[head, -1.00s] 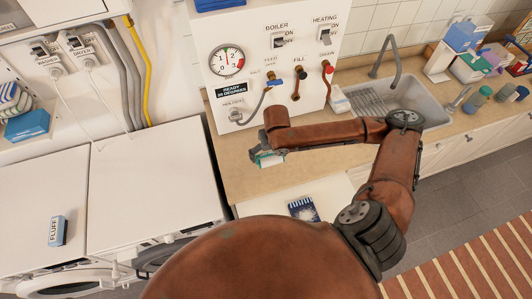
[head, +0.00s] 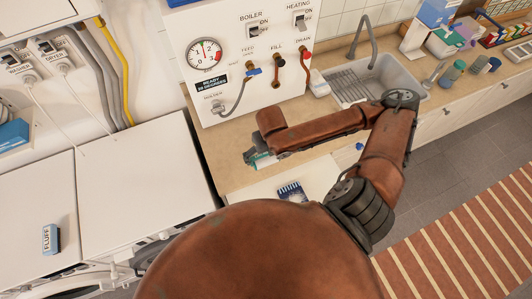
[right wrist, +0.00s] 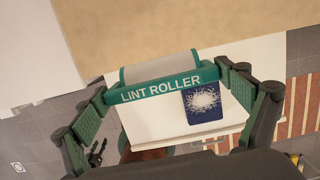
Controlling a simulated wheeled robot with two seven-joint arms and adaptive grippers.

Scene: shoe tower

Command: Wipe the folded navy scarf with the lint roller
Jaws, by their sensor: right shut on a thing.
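My right gripper (head: 258,158) is shut on the lint roller (head: 265,162), a teal-framed tool with a white roll. The roller (right wrist: 160,88) spans between the fingers in the right wrist view, with its lettering readable. The folded navy scarf (head: 291,191), speckled with white lint, lies on a white surface to the lower right of the gripper in the head view. In the right wrist view the scarf (right wrist: 204,108) shows just below the right part of the roller, which overlaps its upper edge in the picture. Whether they touch cannot be told. My left gripper is out of view.
The white surface (right wrist: 150,125) under the scarf sits in front of the tan counter (head: 225,150). A boiler panel (head: 240,65) with hoses stands behind. A sink (head: 400,80) and bottles are at the right. White machines (head: 140,185) stand left, one bearing a FLUFF box (head: 50,239).

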